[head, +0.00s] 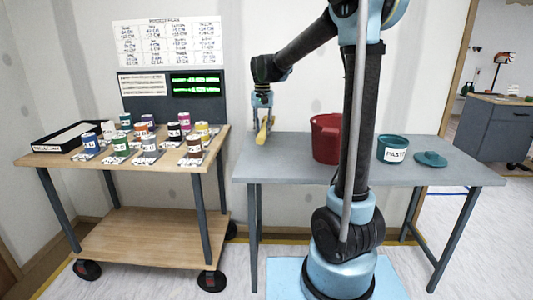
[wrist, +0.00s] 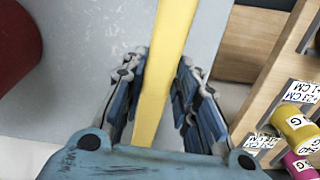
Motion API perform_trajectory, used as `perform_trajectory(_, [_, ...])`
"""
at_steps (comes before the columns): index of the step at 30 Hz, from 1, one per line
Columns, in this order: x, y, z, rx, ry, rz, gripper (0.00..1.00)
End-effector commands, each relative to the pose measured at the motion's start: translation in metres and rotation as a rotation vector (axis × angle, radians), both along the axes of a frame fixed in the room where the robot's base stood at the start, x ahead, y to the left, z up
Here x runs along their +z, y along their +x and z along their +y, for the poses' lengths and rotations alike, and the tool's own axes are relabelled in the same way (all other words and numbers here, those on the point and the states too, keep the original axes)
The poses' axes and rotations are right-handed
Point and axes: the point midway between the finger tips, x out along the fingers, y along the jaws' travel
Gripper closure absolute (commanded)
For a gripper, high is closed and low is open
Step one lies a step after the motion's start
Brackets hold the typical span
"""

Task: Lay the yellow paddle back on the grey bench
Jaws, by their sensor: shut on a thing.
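The yellow paddle (head: 263,131) hangs below my gripper (head: 263,108) over the left end of the grey bench (head: 290,147). In the wrist view the paddle (wrist: 172,42) runs as a long yellow strip between the two fingers of my gripper (wrist: 160,98), which are shut on it. The bench top (wrist: 90,75) lies beneath it in that view. In the head view the paddle's lower end is close to the bench surface. I cannot tell whether it touches.
A red bucket (head: 326,139) stands on the bench, right of the paddle. A green paste tub (head: 393,149) and a green lid (head: 431,159) are farther right. A wooden cart (head: 165,178) with several labelled rolls stands left of the bench. Bare bench top lies between paddle and bucket.

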Motion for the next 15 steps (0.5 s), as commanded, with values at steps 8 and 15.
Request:
perform_trajectory(8, [-0.016,0.002,-0.006,-0.009,0.0,0.0,1.0])
perform_trajectory(15, [-0.051,0.002,-0.007,-0.01,0.0,0.0,1.0])
